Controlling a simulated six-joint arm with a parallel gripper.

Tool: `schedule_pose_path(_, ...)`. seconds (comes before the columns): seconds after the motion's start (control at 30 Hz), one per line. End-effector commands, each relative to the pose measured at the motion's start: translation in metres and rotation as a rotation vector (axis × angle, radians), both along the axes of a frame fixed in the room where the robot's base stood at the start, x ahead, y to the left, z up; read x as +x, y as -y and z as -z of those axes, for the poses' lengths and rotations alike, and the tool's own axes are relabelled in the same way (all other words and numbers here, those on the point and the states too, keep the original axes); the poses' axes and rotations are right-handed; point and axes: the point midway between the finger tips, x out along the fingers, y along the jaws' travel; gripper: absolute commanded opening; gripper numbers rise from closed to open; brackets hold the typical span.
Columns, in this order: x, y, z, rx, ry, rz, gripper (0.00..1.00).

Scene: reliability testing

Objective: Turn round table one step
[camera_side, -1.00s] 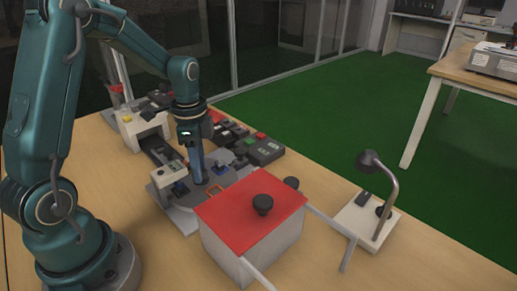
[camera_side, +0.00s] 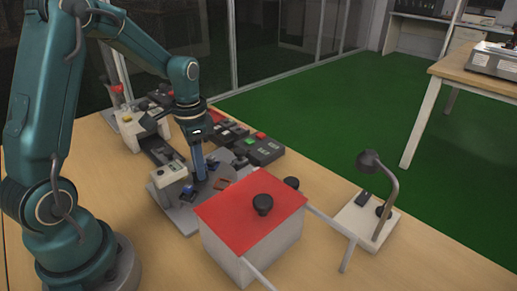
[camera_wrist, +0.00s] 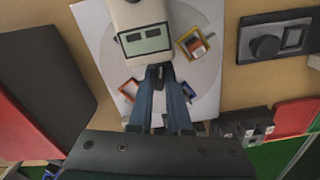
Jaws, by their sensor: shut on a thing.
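The round table (camera_side: 208,196) is a grey disc on a pale base plate, left of the red-topped box in the side view. It also shows in the wrist view (camera_wrist: 205,88), partly hidden by my gripper. It carries small coloured holders: a yellow-orange one (camera_wrist: 193,44), a brownish one (camera_wrist: 128,89), and a blue piece (camera_side: 188,192) near its front left. My gripper (camera_side: 200,177) points down onto the disc. In the wrist view its blue fingers (camera_wrist: 160,74) are close together on a small dark part near the disc's middle, mostly hidden between them.
A white device with a display (camera_wrist: 145,39) stands close beside the disc, also in the side view (camera_side: 171,181). The red-lidded box (camera_side: 250,203) with black knobs is close on the right. Dark control blocks (camera_side: 263,151) lie behind. A lamp (camera_side: 372,195) stands far right.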

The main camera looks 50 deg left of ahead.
Motion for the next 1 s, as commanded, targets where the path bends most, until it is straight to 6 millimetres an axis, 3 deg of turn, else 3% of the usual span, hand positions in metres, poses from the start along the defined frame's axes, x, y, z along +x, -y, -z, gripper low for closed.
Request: schedule_pose_path(1.0,-0.0001,0.0017,-0.0001,-0.003,-0.003,-0.701,0.00)
